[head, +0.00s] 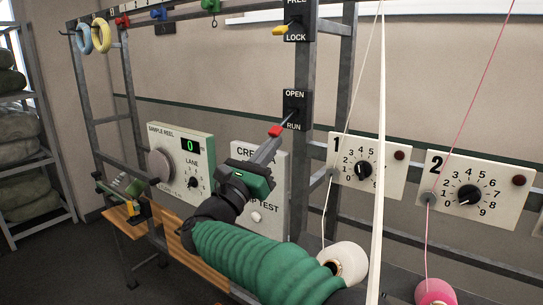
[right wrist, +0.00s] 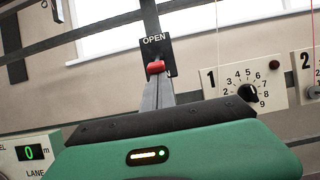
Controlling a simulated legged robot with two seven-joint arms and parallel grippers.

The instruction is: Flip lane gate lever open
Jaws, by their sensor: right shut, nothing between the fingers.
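The lane gate lever is on a black plate (head: 297,99) marked OPEN above and RUN below, fixed to the grey upright. Its red knob (head: 275,131) sticks out low on the plate, near the RUN word. In the right wrist view the red knob (right wrist: 156,67) is below the OPEN word. My right gripper (head: 270,142) is shut and empty, with its fingertips at the underside of the knob. I cannot tell whether they touch it. The fingers hide the lower part of the plate in the right wrist view. My left gripper is not in view.
A FREE/LOCK plate with a yellow lever (head: 286,29) is higher on the upright. Dial panel 1 (head: 394,184) and dial panel 2 (head: 501,215) are to the right. The sample reel box (head: 201,143) is left. White yarn (head: 379,150) hangs near my right arm.

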